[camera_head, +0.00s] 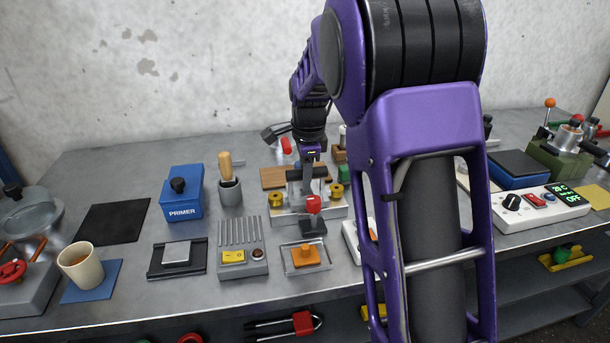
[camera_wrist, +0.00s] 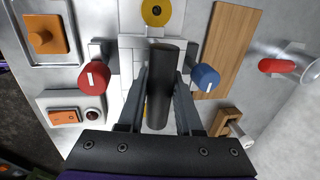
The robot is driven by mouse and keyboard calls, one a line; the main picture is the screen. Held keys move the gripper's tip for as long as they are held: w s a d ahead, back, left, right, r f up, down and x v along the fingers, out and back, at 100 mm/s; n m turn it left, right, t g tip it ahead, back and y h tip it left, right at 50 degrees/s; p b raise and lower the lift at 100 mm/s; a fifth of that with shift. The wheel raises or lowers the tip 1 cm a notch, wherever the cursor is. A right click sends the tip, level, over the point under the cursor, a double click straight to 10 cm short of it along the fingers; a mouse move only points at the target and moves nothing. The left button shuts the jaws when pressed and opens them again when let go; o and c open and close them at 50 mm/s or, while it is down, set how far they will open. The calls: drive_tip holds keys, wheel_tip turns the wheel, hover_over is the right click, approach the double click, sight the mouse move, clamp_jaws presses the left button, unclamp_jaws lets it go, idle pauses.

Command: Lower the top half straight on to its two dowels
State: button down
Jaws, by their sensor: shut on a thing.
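My gripper (camera_wrist: 160,95) is shut on a dark round bar (camera_wrist: 166,62), which looks like the handle of the top half. In the head view my gripper (camera_head: 310,172) hangs over a pale fixture (camera_head: 330,212) on the bench. The fixture (camera_wrist: 132,55) shows below the bar in the wrist view, with a yellow knob (camera_wrist: 156,12) at its far end. A red knob (camera_wrist: 93,77) and a blue knob (camera_wrist: 205,77) flank it. The bar and jaws hide the middle. I cannot make out the dowels, or whether the held part touches the fixture.
A wooden board (camera_wrist: 229,45) lies beside the fixture. A blue primer box (camera_head: 181,192) and a grey cup with a wooden-handled tool (camera_head: 230,191) stand to the left.

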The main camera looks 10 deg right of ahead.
drive_tip(key=shift+f, duration=0.25)
unclamp_jaws()
idle(0.3)
drive_tip(key=shift+r, duration=0.15)
drive_tip(key=shift+r+p, duration=3.05)
drive_tip(key=shift+r, duration=0.6)
